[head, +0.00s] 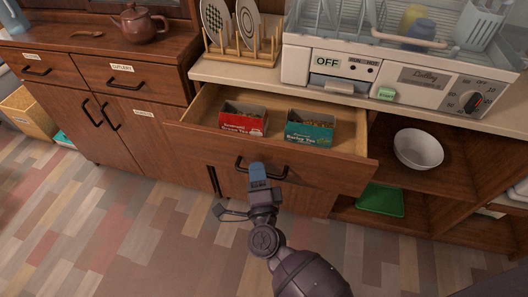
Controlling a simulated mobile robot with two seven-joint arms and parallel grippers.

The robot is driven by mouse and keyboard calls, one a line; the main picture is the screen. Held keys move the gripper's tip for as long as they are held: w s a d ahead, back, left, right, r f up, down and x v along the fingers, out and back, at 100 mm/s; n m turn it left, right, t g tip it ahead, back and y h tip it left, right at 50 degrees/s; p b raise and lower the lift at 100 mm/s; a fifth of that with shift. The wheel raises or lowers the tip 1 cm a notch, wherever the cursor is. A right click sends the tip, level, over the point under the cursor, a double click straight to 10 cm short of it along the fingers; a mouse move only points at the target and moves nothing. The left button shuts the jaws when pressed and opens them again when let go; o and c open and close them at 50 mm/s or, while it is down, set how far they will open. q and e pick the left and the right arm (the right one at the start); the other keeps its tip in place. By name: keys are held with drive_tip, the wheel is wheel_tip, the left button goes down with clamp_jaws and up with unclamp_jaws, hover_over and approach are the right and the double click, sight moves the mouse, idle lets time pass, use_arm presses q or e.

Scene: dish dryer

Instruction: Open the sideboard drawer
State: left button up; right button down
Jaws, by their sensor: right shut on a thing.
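The wooden sideboard drawer (190,140) in the middle is pulled out. Two tea boxes, a red one (243,118) and a teal one (310,128), stand inside it. Its dark bar handle (279,176) is on the drawer front. My right gripper (258,172), with a blue fingertip showing, reaches up from the bottom and is shut on the handle, hiding part of it. My left gripper is not in view.
A dish dryer (400,75) stands on the counter, beside a wooden plate rack (243,55). A teapot (140,24) stands on the left cabinet. Open shelves at right hold a white bowl (418,149) and a green tray (380,200). The floor in front is clear.

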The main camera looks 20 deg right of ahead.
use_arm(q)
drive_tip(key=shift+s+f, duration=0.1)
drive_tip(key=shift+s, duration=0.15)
use_arm(e)
drive_tip(key=s+a, duration=0.5)
drive_tip(key=s, duration=0.3)
drive_tip(key=shift+s, duration=0.15)
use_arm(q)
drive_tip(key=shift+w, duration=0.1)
use_arm(e)
drive_tip(key=c, duration=1.2)
unclamp_jaws()
use_arm(q)
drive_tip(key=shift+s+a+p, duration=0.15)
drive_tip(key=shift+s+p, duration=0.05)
drive_tip(key=shift+p, duration=0.2)
use_arm(e)
drive_tip(key=v, duration=1)
drive_tip(key=shift+s+f, duration=0.1)
drive_tip(key=shift+s, duration=0.25)
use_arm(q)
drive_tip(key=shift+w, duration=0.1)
